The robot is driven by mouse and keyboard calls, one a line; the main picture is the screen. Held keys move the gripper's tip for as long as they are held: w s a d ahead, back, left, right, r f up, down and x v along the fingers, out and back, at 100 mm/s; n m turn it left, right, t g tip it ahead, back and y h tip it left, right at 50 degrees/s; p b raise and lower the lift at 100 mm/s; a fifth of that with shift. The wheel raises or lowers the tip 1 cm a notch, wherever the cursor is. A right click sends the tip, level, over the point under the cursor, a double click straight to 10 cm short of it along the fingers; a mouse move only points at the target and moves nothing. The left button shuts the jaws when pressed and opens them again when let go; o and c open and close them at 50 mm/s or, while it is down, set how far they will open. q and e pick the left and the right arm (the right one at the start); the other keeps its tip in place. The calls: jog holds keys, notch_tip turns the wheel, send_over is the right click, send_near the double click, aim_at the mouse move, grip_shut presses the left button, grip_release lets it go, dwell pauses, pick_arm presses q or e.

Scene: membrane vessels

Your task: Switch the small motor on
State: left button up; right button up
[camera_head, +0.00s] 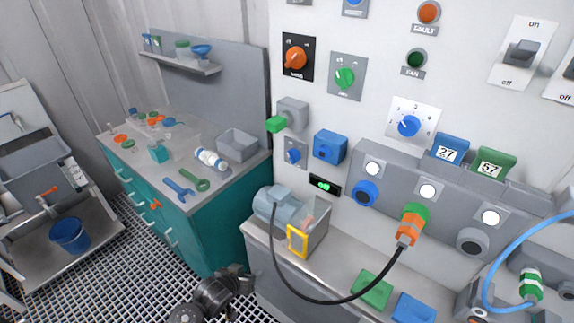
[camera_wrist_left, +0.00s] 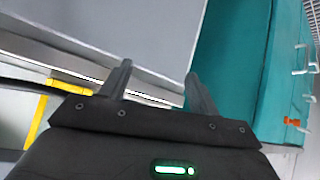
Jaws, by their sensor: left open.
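The small motor (camera_head: 280,204), a grey-blue cylinder, sits on the grey bench below the wall panel. A black cable runs from it to an orange plug (camera_head: 410,230) at a green-ringed socket. A small black display (camera_head: 325,186) above the motor shows green text too small to read surely. A rocker switch (camera_head: 522,53) marked on and off is at the upper right; another is cut off at the right edge. My left gripper (camera_head: 246,276) is low in front of the bench, apart from the motor. In the left wrist view its fingers (camera_wrist_left: 158,72) are apart and empty. My right gripper is out of view.
An orange knob (camera_head: 296,58), a green knob (camera_head: 345,76) and a blue dial (camera_head: 408,125) are on the panel. A yellow frame (camera_head: 297,241) stands beside the motor. The teal cabinet (camera_head: 225,225) is at left. Green and blue blocks lie on the bench front.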

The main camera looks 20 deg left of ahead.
pick_arm(q)
jog(key=w+d+r+t+h, duration=0.1)
jog(key=w+r+t, duration=0.15)
jog(key=r, duration=0.55)
jog(key=w+d+r+t+h, duration=0.1)
jog(key=w+r, duration=0.3)
jog(key=r, duration=0.5)
jog(key=n+t+h, duration=0.1)
jog(key=t+h, duration=0.3)
send_near(288, 155)
jog(key=shift+g, duration=0.25)
jog(key=p+x, duration=0.1)
jog(key=x, duration=0.1)
jog(key=p+x, duration=0.1)
jog(key=x, duration=0.2)
jog(key=p+x, duration=0.1)
jog(key=x, duration=0.2)
jog(key=shift+w+r, duration=0.1)
jog(key=shift+r, duration=0.25)
jog(key=shift+w+d+f, duration=0.1)
jog(key=shift+w+d, duration=0.2)
jog(key=shift+w, duration=0.3)
jog(key=shift+c, duration=0.3)
jog(key=c, duration=0.9)
